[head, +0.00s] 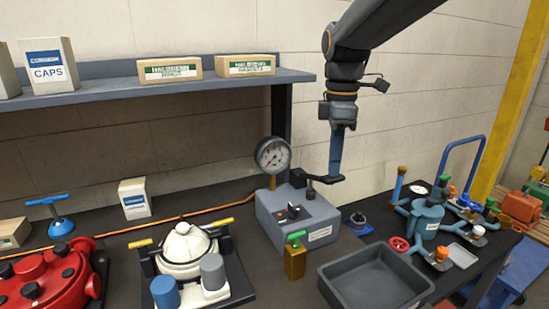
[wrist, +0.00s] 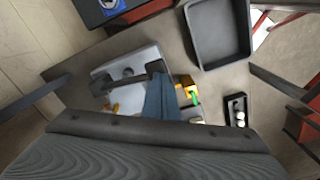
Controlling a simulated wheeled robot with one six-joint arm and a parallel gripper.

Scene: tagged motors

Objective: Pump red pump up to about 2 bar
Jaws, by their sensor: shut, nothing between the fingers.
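A grey box unit (head: 298,213) on the dark bench carries a round white dial gauge (head: 272,155) and a black lever (head: 318,179). No pump here is plainly red, and I cannot read any name on the box's label. The gauge needle is too small to read surely. My gripper (head: 335,176) points down with its blue fingers shut, at the lever's outer end. The wrist view shows the lever bar (wrist: 128,84) across the box, with my blue fingers (wrist: 162,100) close beside its end. I cannot tell whether they touch it.
A grey tray (head: 372,278) lies right of the box and a brass fitting with a green handle (head: 294,258) stands before it. A white domed device (head: 186,246) and a red knobbed device (head: 45,275) are left. A blue multi-arm device (head: 427,220) stands right.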

